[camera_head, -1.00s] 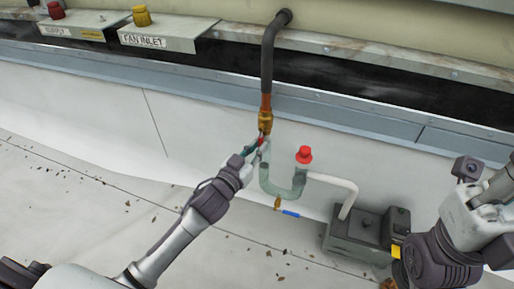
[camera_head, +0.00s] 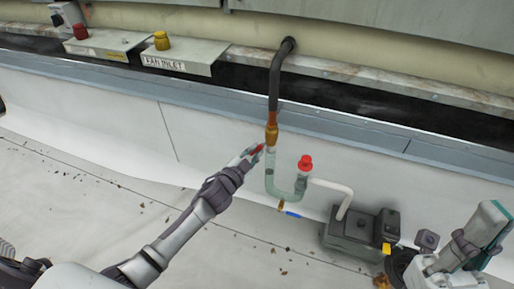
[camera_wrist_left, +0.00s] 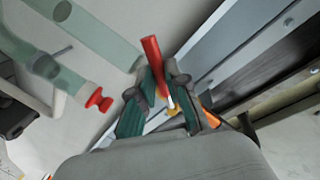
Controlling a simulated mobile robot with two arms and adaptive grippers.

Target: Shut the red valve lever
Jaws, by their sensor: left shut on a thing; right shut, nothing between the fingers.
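The red valve lever (camera_head: 257,150) sticks out to the left of the brass valve (camera_head: 271,135) on the copper drain pipe. My left gripper (camera_head: 252,154) is at the lever. In the left wrist view, the red lever (camera_wrist_left: 154,58) lies between the two teal fingers of my left gripper (camera_wrist_left: 157,98), which is shut on it. The gripper partly hides the lever in the head view. My right gripper (camera_head: 494,218) is shut and empty at the lower right, fingers upward, far from the valve.
Below the valve is a clear U-shaped trap (camera_head: 285,194) with a red cap (camera_head: 305,162) and a blue-handled drain (camera_head: 291,214). A white hose (camera_head: 333,186) leads to a grey pump box (camera_head: 352,234). Labelled boxes with knobs (camera_head: 161,41) sit on the ledge. Leaves litter the floor.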

